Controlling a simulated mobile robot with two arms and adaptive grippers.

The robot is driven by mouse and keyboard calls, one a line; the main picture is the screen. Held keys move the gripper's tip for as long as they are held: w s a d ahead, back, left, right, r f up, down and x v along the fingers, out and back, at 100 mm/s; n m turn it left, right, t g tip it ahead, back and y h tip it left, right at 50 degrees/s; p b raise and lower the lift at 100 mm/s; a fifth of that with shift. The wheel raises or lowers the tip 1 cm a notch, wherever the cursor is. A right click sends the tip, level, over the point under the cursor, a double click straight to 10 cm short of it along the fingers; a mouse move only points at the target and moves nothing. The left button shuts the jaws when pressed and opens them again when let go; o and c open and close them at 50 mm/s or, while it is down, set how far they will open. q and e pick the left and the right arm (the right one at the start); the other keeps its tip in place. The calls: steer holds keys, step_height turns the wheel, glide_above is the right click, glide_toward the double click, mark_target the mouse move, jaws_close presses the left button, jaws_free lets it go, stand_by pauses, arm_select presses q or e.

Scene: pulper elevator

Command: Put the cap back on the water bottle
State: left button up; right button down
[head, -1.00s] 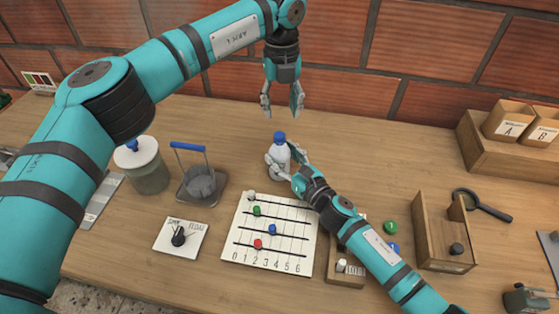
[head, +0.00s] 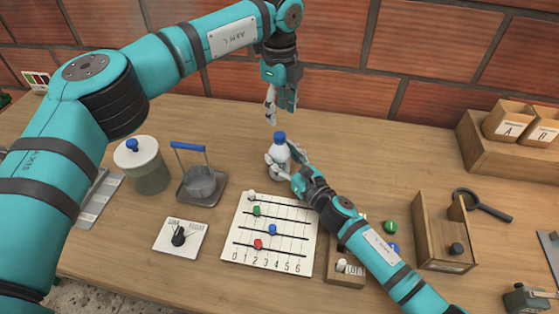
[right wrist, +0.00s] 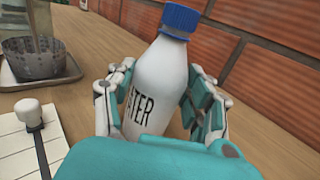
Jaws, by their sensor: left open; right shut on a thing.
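The white water bottle (head: 279,157) stands upright on the table in the head view, and also fills the middle of the right wrist view (right wrist: 158,85). A blue cap (right wrist: 180,19) sits on top of its neck; in the head view the cap (head: 280,136) also shows there. I cannot tell how tightly it is seated. My right gripper (head: 280,168) is shut around the bottle's body, one finger on each side. My left gripper (head: 281,112) is open and empty above the bottle, pointing down, apart from the cap.
A slider board (head: 240,208) lies in front of the bottle. A jar (head: 137,165) with a blue-knobbed lid and a blue-handled basket (head: 199,183) stand to the left. A wooden box (head: 425,238) and a magnifier (head: 490,207) are on the right. The table behind the bottle is clear.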

mark_target(279, 135)
arm_select(q)
step_height(279, 135, down, 7)
steer(key=shift+f, duration=0.15)
stand_by(0.4)
